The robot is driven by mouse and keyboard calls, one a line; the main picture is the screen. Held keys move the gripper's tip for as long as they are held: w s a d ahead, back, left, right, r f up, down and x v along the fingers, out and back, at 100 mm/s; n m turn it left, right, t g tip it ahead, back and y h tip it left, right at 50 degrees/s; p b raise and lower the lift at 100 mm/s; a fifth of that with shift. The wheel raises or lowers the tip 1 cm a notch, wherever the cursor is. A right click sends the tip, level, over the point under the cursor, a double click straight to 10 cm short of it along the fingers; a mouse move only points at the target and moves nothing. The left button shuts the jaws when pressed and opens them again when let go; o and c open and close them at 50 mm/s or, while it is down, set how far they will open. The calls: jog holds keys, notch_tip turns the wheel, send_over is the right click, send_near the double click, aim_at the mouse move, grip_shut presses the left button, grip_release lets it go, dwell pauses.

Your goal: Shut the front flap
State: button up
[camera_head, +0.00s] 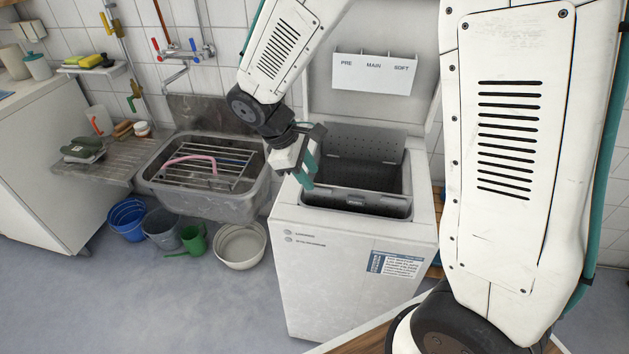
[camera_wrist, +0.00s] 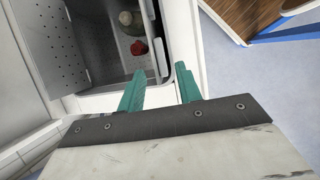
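The washing machine (camera_head: 345,275) is a white top-loader with its lid (camera_head: 425,112) raised. Inside its top opening, a perforated grey flap (camera_head: 368,143) stands up at the back; it also shows at left in the wrist view (camera_wrist: 52,42). The front flap (camera_head: 385,207) is a dark grey strip with a latch along the opening's front edge, tilted open. In the wrist view it (camera_wrist: 154,30) runs along the opening's right side. My gripper (camera_head: 308,165) hangs over the opening's front left corner. Its teal fingers (camera_wrist: 161,88) are apart, with nothing between them. Contact with the flap cannot be told.
A metal sink (camera_head: 205,200) with a rack stands to the left. Buckets (camera_head: 127,218) and a white basin (camera_head: 240,245) stand on the floor. A wooden surface (camera_wrist: 245,15) lies beyond the machine's front.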

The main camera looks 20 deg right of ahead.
aim_at(320, 189)
jog(key=shift+x, duration=2.2)
jog(key=shift+s, duration=0.1)
grip_shut()
